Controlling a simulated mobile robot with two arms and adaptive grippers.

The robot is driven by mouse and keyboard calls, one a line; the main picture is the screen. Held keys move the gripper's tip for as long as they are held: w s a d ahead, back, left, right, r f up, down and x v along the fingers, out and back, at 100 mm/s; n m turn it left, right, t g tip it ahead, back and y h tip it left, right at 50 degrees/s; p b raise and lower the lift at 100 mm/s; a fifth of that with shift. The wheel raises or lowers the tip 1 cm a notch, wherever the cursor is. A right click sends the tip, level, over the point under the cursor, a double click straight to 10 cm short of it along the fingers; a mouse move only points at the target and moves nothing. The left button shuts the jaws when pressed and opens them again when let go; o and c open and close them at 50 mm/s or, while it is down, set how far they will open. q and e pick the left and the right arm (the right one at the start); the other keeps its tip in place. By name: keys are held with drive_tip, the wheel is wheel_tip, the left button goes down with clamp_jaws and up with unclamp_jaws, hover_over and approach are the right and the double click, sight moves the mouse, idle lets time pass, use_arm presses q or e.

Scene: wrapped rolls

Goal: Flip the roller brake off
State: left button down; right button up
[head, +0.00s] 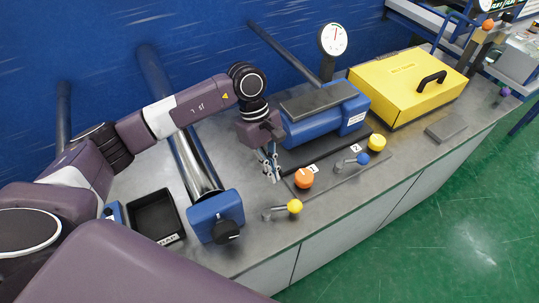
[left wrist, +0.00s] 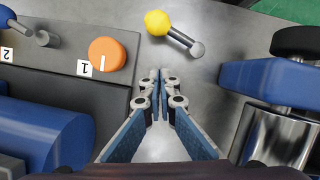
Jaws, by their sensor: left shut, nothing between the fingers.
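A short lever with a yellow ball (head: 294,206) lies on the grey bench near its front edge, beside the metal roller (head: 190,160). In the left wrist view the lever's yellow ball (left wrist: 157,22) is just beyond my fingertips, with its metal pivot (left wrist: 197,48) to the right. No label shows which control is the roller brake. My left gripper (head: 274,178) is shut and empty, pointing down behind the lever and apart from it. It also shows in the left wrist view (left wrist: 160,73). My right gripper is not in view.
An orange knob (head: 304,178) marked 1 is close beside my fingers. A blue-ball lever (head: 363,158) and a yellow knob (head: 377,142) stand farther right. The roller's blue end block (head: 205,212) and a black tray (head: 157,214) are left. A yellow box (head: 400,85) stands behind.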

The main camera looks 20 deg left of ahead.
use_arm(q)
drive_tip(key=d+f+p, duration=0.1)
drive_tip(key=s+d+f+p, duration=0.1)
drive_tip(key=d, duration=0.1)
drive_tip(key=shift+s+d+f+p, duration=0.2)
drive_tip(key=shift+s+f+p, duration=0.1)
drive_tip(key=shift+f+p, duration=0.1)
drive_tip(key=shift+s+d+f, duration=0.2)
drive_tip(key=shift+s+d, duration=0.05)
drive_tip(key=shift+d, duration=0.25)
drive_tip(key=shift+f, duration=0.1)
